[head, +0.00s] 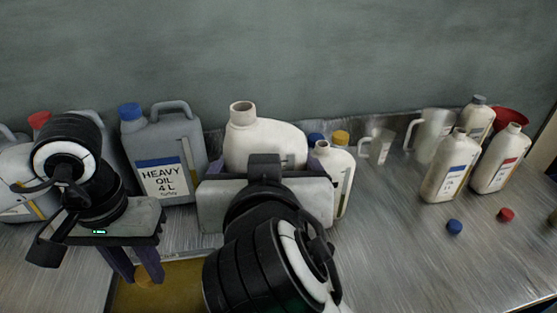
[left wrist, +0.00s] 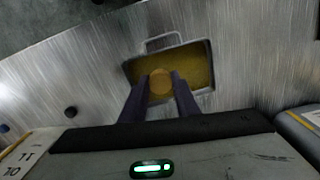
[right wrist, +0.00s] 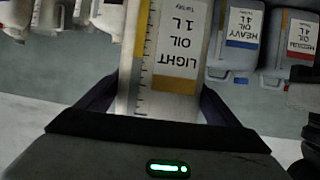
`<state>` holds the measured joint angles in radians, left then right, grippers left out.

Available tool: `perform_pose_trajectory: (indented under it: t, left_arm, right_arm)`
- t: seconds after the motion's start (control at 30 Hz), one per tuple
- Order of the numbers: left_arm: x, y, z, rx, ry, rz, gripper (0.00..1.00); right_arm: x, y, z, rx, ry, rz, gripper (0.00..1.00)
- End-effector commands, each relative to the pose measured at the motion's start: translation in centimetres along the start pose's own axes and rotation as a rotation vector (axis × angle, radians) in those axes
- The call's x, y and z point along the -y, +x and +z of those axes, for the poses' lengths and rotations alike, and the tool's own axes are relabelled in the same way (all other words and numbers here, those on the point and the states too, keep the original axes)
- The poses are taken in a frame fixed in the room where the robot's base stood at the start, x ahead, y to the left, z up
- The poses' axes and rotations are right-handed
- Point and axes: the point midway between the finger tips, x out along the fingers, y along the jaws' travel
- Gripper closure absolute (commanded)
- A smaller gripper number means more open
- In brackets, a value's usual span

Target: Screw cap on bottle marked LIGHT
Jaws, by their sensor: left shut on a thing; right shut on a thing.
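The white bottle marked LIGHT OIL 1 L (right wrist: 178,40) is between the fingers of my right gripper (right wrist: 157,98), which is shut on it. In the head view this bottle (head: 268,140) is behind my right wrist, with its neck (head: 243,112) open and bare at the top. The label is hidden there. My left gripper (head: 146,276) points down at the lower left, shut on a small yellow cap (head: 143,281). The left wrist view shows the cap (left wrist: 160,83) between the fingertips, above a tray with a yellow bottom. The cap is apart from the bottle.
A grey HEAVY OIL 4 L jug (head: 168,165) with a blue cap stands between my grippers. Behind my right gripper is a white bottle with an open neck (head: 337,163). White bottles, loose blue (head: 454,227) and red (head: 506,215) caps lie right. The yellow-bottomed tray (head: 185,290) is in front.

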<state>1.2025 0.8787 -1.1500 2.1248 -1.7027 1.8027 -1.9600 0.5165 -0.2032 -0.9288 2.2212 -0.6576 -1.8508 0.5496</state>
Motion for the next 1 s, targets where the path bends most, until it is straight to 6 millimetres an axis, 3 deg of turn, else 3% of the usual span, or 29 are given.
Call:
perform_pose_trajectory:
  t: [0.27,0.43,0.7,1.0]
  left_arm:
    - [-0.2,-0.3,-0.2,-0.002,0.0,0.0,0.92]
    - [-1.5,-2.7,-2.1,-0.008,-0.003,0.002,0.92]
    - [-5.8,-11.4,-5.6,-0.01,-0.003,0.0,0.92]
    - [-10.6,-22.4,-6.3,-0.009,0.006,0.001,0.92]
  right_arm:
    - [0.0,0.0,0.0,0.0,0.0,0.0,0.77]
    - [0.0,0.0,-0.1,-0.002,0.001,-0.001,0.77]
    - [0.0,0.0,-0.1,-0.004,0.002,-0.002,0.77]
    - [0.0,0.0,-0.2,-0.004,0.002,-0.002,0.77]
